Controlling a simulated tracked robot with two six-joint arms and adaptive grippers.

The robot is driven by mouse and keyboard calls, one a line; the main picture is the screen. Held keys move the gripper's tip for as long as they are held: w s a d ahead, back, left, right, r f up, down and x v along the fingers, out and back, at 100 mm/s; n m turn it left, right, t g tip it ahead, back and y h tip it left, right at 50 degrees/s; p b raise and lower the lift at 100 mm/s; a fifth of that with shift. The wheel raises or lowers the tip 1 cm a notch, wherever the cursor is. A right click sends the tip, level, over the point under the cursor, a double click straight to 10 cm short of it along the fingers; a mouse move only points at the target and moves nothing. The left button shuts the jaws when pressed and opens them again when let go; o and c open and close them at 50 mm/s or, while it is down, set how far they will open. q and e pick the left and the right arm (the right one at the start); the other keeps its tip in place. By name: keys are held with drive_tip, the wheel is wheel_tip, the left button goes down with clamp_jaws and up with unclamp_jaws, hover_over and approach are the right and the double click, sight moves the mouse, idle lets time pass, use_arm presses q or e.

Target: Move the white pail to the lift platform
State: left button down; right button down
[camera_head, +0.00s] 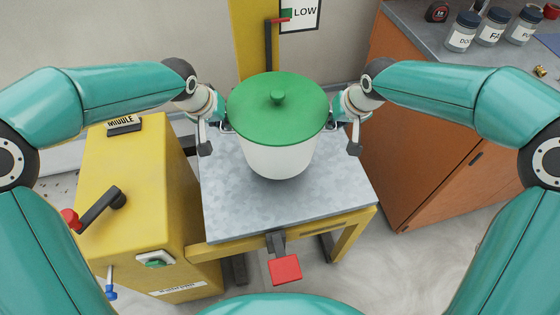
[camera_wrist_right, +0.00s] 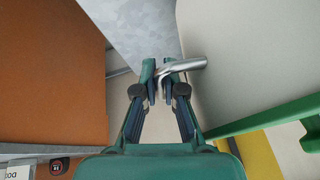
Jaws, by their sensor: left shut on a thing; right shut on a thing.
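The white pail (camera_head: 277,158) with a green lid (camera_head: 280,100) is upright over the grey metal lift platform (camera_head: 235,215). My left gripper (camera_head: 224,126) is at the pail's left side, shut on its handle there. My right gripper (camera_head: 335,125) is at the right side. In the right wrist view, the right gripper (camera_wrist_right: 160,76) is shut on the metal side handle (camera_wrist_right: 186,66), with the pail's white wall (camera_wrist_right: 245,60) beside it. A shadow lies on the platform under the pail. I cannot tell whether the pail's base touches the platform.
A yellow cabinet (camera_head: 140,205) with a red-knobbed crank (camera_head: 98,208) stands left of the platform. A red pedal (camera_head: 285,269) is at the front. A brown cabinet (camera_head: 425,160) with labelled jars (camera_head: 490,28) on its worktop stands at right. The platform's front is bare.

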use_arm(q)
drive_tip(key=shift+a+f, duration=0.15)
drive_tip(key=shift+f, duration=0.05)
use_arm(e)
drive_tip(key=shift+d+f, duration=0.15)
